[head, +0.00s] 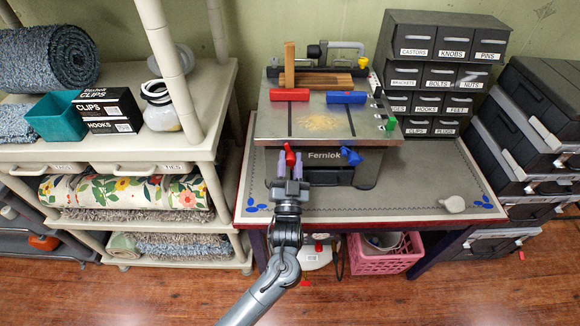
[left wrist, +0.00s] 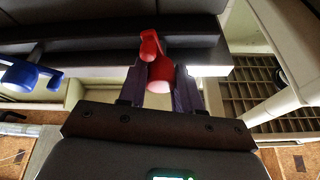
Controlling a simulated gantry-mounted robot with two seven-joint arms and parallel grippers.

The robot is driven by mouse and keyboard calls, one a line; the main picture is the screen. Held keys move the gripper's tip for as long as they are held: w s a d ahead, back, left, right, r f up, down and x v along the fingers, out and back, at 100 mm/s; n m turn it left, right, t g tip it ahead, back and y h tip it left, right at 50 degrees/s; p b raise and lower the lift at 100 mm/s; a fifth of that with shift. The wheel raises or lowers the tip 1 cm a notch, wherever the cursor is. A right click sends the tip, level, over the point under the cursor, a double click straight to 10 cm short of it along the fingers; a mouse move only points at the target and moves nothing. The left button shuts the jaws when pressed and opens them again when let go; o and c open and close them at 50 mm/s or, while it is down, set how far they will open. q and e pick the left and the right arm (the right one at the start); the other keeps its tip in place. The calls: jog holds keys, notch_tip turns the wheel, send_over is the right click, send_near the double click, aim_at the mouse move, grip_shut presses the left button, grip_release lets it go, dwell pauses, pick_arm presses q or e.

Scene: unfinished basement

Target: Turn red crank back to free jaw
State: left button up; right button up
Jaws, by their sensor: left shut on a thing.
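The red crank (head: 290,155) sticks out of the front of the grey bench machine marked Ferniok (head: 325,158). My left gripper (head: 291,168) reaches it from the front, its purple fingers on either side of the crank. In the left wrist view, the red crank (left wrist: 157,70) sits between the fingertips (left wrist: 158,82), which are shut on it. A blue crank (head: 350,156) is to its right and also shows in the left wrist view (left wrist: 25,75). On the machine's top are a red jaw block (head: 290,95) and a blue one (head: 346,97). My right gripper is out of view.
Wooden pieces (head: 318,79) lie behind the jaw blocks, with sawdust (head: 320,123) in front. The machine stands on a grey mat-topped bench (head: 420,185). Drawer units (head: 440,65) stand behind right, and a loaded shelf (head: 190,145) is close on the left. The bench's right front is mostly clear.

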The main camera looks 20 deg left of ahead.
pick_arm(q)
jog(key=shift+n+y+b, duration=0.45)
jog(key=shift+n+y, duration=0.15)
jog(key=shift+n, duration=0.7)
jog(key=shift+g, duration=0.3)
jog(key=o, duration=1)
jog(key=shift+o, duration=0.2)
jog(key=shift+s, duration=0.1)
jog(key=v, duration=1)
jog(key=shift+s+d+f+b, duration=0.2)
jog(key=shift+s+b, duration=0.05)
jog(key=shift+b, duration=0.05)
